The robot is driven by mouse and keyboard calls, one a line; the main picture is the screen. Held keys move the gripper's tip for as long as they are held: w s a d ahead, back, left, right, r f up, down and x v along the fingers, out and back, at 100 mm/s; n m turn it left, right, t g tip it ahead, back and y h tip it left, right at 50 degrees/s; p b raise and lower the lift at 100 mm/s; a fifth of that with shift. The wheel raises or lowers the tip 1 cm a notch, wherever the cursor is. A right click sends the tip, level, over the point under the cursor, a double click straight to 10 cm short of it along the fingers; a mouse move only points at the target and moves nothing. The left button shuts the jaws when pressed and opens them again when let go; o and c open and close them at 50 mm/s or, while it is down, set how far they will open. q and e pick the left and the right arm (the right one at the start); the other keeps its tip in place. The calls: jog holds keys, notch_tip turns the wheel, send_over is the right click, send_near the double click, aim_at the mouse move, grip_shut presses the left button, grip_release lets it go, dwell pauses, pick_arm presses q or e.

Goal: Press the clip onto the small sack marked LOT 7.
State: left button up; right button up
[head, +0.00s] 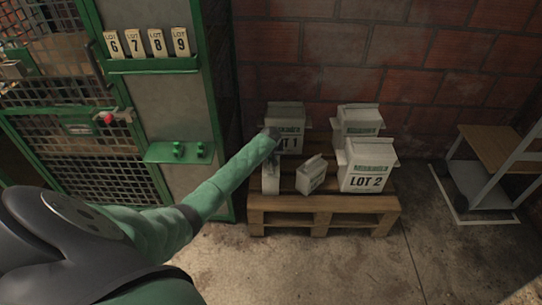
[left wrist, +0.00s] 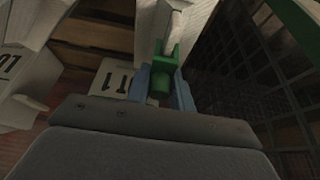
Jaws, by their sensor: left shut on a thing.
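My left gripper (head: 273,134) reaches over the pallet, just above the left small pale sack (head: 270,179). The left wrist view shows its blue fingers (left wrist: 162,86) shut on a green clip (left wrist: 164,62). The clip is at the end of a pale, narrow sack top (left wrist: 178,22); I cannot tell whether it grips it. A second small sack (head: 312,175) leans to the right of the first. Neither small sack's lot mark is readable. My right gripper is not in view.
Large sacks marked LOT 1 (head: 291,143) and LOT 2 (head: 367,168) stand on the wooden pallet (head: 345,202), with another behind. A green ledge (head: 160,157) holds two green clips. Lot tags 6 to 9 hang on a rack (head: 150,66). A cart (head: 485,165) stands right.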

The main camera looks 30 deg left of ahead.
pick_arm(q)
jog(key=o, duration=1.5)
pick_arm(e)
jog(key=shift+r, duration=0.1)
pick_arm(q)
jog(key=shift+r+p, duration=1.2)
jog(key=shift+p, duration=0.05)
jog(key=shift+r+p, duration=2.3)
jog(key=shift+p, duration=0.1)
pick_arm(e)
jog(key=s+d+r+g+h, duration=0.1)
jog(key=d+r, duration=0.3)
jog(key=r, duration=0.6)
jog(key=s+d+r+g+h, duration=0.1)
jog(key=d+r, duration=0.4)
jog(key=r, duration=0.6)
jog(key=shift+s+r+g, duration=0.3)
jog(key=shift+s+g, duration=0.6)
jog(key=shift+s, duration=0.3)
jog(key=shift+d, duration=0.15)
pick_arm(q)
jog(key=shift+c, duration=0.3)
